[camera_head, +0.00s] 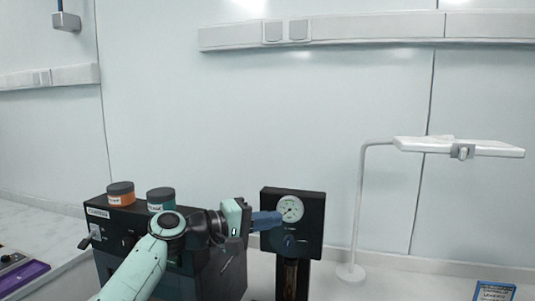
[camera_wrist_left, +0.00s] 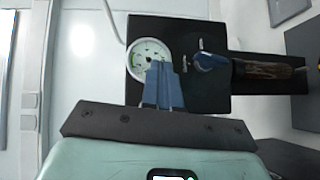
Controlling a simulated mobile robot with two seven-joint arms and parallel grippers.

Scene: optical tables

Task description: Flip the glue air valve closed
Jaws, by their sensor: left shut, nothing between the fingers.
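A black upright panel (camera_head: 312,211) carries a round white gauge (camera_head: 291,208) and, below it, a dark blue knob-like part (camera_head: 289,242). In the left wrist view the panel (camera_wrist_left: 215,105) is turned sideways, with the gauge (camera_wrist_left: 148,55), the blue part (camera_wrist_left: 210,62) and a small silvery lever-like piece (camera_wrist_left: 201,44) beside it. I cannot tell which piece is the valve handle or how it is set. My left gripper (camera_head: 279,217) is shut and empty, its blue fingers (camera_wrist_left: 160,72) in front of the gauge's edge. Whether they touch the panel is unclear. My right gripper is not in view.
A dark box (camera_head: 222,277) with an orange-banded jar (camera_head: 121,194) and a teal-banded jar (camera_head: 161,199) on top stands left of the panel. A white lamp-like stand (camera_head: 358,215) is to the right. A brown cylinder (camera_head: 291,279) hangs below the panel.

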